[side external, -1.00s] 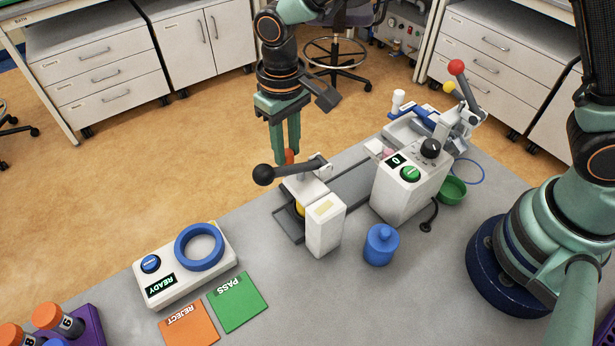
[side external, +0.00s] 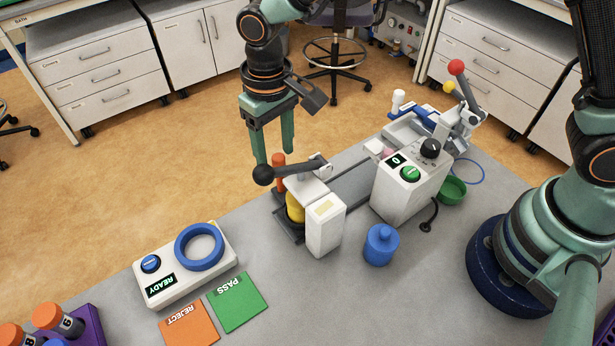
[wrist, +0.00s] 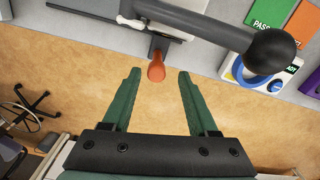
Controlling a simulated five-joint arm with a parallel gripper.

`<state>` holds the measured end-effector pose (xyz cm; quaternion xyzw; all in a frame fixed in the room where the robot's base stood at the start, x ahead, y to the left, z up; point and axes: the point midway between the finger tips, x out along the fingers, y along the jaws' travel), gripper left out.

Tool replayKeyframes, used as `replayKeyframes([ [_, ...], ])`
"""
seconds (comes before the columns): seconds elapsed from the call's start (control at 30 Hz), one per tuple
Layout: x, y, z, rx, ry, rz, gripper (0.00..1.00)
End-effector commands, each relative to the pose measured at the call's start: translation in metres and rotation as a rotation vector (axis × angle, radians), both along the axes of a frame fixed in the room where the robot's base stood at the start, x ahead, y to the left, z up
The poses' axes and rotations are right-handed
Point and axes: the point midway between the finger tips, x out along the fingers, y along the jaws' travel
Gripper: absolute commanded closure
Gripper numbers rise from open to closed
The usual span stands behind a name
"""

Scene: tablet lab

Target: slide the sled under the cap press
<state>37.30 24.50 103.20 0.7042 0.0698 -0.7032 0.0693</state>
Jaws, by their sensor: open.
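The cap press is a white post and head (side external: 325,225) with a lever ending in a black ball (side external: 263,175). The dark sled (side external: 287,229) is at its foot, partly hidden by the press. A yellow piece (side external: 295,208) shows beside the post, below the head. An upright orange handle (side external: 279,173) stands behind the lever; it also shows in the wrist view (wrist: 156,70). My gripper (side external: 273,157) is open and empty. In the wrist view the handle is just beyond and between my gripper's fingertips (wrist: 159,73), with gaps on both sides.
A white box with a green button (side external: 410,173) and a blue bottle (side external: 381,245) stand right of the press. A READY box (side external: 190,283) carrying a blue ring, plus green PASS (side external: 237,304) and orange REJECT (side external: 189,325) pads, lie left. The black lever crosses close to my gripper.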

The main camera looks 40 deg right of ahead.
Motion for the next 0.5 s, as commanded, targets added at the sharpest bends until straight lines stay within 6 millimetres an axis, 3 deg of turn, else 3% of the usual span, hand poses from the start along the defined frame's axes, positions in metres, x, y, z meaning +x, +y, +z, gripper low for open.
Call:
replayKeyframes([
  [0.5, 0.001, 0.001, 0.096, 0.004, -0.006, 0.001, 0.41],
])
